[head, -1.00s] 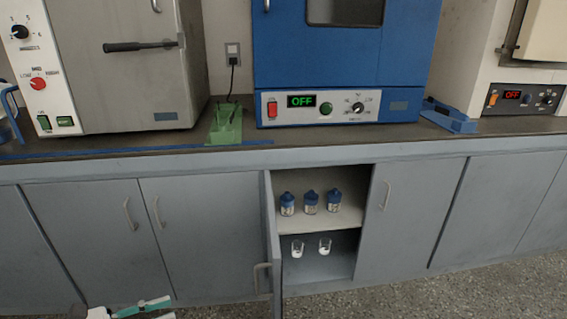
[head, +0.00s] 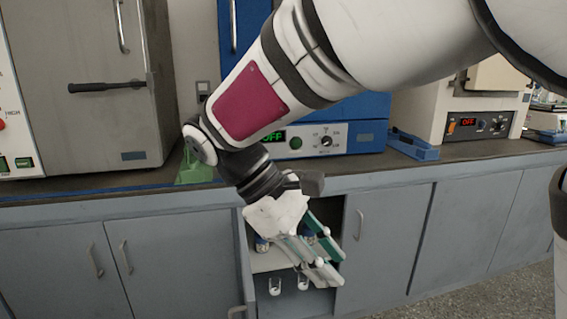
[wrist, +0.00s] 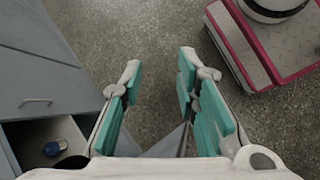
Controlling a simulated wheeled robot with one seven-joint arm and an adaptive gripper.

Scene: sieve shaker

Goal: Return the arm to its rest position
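My arm reaches in from the upper right of the head view. My gripper (head: 328,265) points down and to the right in front of the open cupboard (head: 268,262). In the wrist view the two teal-padded fingers (wrist: 160,72) are spread apart, with only floor between them. The gripper is open and empty. It hides part of the upper shelf and its blue-capped jars (head: 261,244). A blue cap also shows inside the cupboard at the lower left of the wrist view (wrist: 54,148).
Two small clear vessels (head: 275,287) stand on the lower shelf. The cupboard door stands open on the left. The worktop (head: 360,175) carries a blue oven (head: 372,135), a grey oven (head: 110,90) and a beige unit (head: 425,115). Speckled floor (wrist: 155,30) is clear below the gripper.

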